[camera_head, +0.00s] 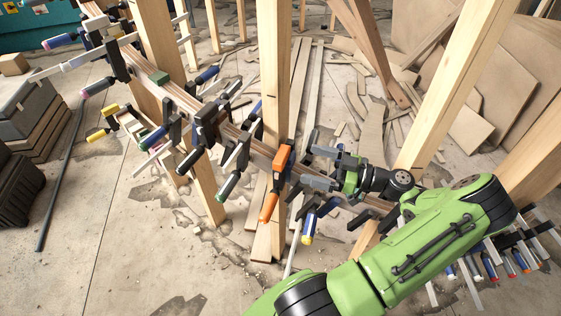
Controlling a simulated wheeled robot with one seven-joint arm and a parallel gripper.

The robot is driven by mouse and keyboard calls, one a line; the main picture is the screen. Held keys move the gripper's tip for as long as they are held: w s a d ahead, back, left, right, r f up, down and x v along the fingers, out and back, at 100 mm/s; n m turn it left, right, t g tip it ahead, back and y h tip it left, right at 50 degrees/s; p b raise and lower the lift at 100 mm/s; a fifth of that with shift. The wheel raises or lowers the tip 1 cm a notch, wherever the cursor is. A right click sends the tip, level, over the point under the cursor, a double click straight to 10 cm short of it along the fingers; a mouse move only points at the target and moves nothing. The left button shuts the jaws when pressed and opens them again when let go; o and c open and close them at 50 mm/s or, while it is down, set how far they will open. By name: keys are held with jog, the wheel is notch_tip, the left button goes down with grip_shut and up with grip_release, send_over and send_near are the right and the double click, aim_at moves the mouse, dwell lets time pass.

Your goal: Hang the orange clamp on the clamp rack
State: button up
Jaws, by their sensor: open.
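The orange clamp (282,157) is on the curved wooden stringer (254,149), at a pale upright post near the middle of the view. Its orange handle (268,207) points down and toward me. My gripper (308,166) is just right of the clamp, with its two grey fingers apart and pointing left toward it. The fingers look empty, and I cannot tell whether they touch the clamp. At the lower right, several clamps hang in a row on what looks like the clamp rack (520,237), partly hidden by my green arm.
Several other clamps (205,133) crowd the stringer left of the orange one. A blue-and-yellow-handled clamp (308,227) is just below my gripper. Upright posts (462,85) stand around the arm. Boards lie behind, and black cases (15,190) stand at left.

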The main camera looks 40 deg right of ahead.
aim_at(284, 163)
jog(key=b+x, duration=0.1)
jog(key=x, duration=1)
jog(key=shift+a, duration=0.3)
jog(key=c, duration=1.5)
